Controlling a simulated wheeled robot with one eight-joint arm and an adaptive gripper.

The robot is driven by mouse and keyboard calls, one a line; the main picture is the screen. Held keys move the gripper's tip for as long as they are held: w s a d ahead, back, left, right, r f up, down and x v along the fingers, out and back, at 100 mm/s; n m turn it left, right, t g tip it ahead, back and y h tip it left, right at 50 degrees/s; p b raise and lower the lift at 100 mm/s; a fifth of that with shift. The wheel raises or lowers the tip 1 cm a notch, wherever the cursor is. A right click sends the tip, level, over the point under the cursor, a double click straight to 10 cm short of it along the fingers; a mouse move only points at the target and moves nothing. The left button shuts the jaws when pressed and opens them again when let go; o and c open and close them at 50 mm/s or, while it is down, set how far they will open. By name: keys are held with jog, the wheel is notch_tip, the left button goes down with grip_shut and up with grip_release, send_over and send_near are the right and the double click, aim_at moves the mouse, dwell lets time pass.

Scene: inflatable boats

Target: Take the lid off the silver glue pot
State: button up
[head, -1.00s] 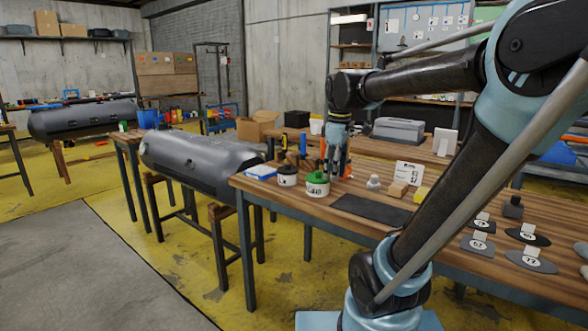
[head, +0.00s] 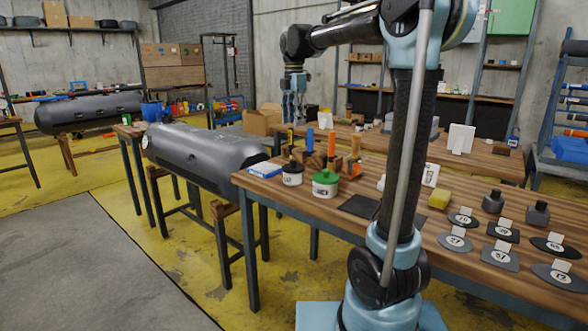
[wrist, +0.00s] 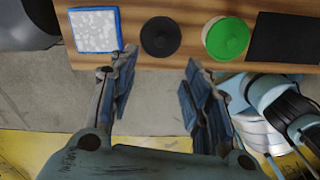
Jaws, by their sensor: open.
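Two lidded pots stand near the table's left end. One has a black lid and a pale body (head: 292,178); the other has a green lid and a pale body with a dark-printed label (head: 325,190). I cannot tell from colour which is the silver one. Both lids are on. In the wrist view the black lid (wrist: 160,37) lies beyond the gap between my fingertips, and the green lid (wrist: 229,38) is to its right. My gripper (head: 293,112) is open and empty, fingers down, raised above the pots and touching neither. It also shows in the wrist view (wrist: 158,75).
A blue-edged tray (head: 265,170) is left of the black-lidded pot. Upright tools in a wooden block (head: 314,160) stand close behind the pots. A dark mat (head: 359,206) lies right of the green-lidded pot. The grey boat tube (head: 200,150) is beyond the table's left end.

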send_over(294, 161)
jog(key=f, duration=0.9)
jog(key=shift+w+d+f, duration=0.15)
jog(key=shift+w+f, duration=0.2)
jog(key=shift+f, duration=0.05)
jog(key=shift+s+f, duration=0.1)
jog(key=shift+f, duration=2.9)
jog(key=shift+c, duration=0.4)
jog(key=c, duration=0.9)
